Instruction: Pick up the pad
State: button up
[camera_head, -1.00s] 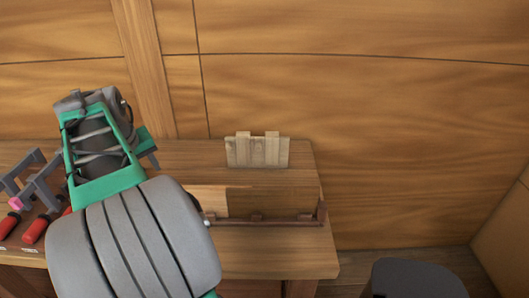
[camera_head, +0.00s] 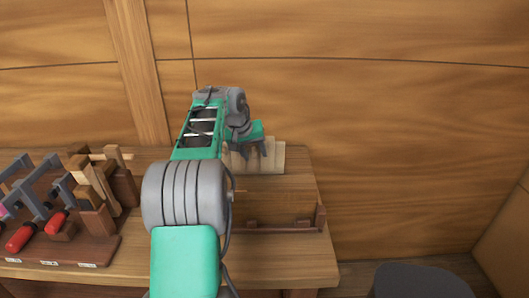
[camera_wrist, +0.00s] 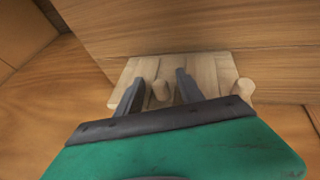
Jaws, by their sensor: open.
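In the wrist view the board (camera_wrist: 213,70) is in front of my gripper (camera_wrist: 158,78). My gripper is open, with no visible contact on the peg. In the head view my gripper (camera_head: 254,152) covers much of the board. I cannot tell which of these pieces is the pad.
A rack of grey clamps with red handles (camera_head: 20,237) and wooden blocks (camera_head: 97,185) stands on the left of the bench. A low brown tray edge (camera_head: 275,228) lies in front of the board. The plank wall (camera_head: 400,120) is close behind.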

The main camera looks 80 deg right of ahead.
jog(key=shift+r, duration=0.1)
jog(key=shift+c, duration=0.6)
grip_shut()
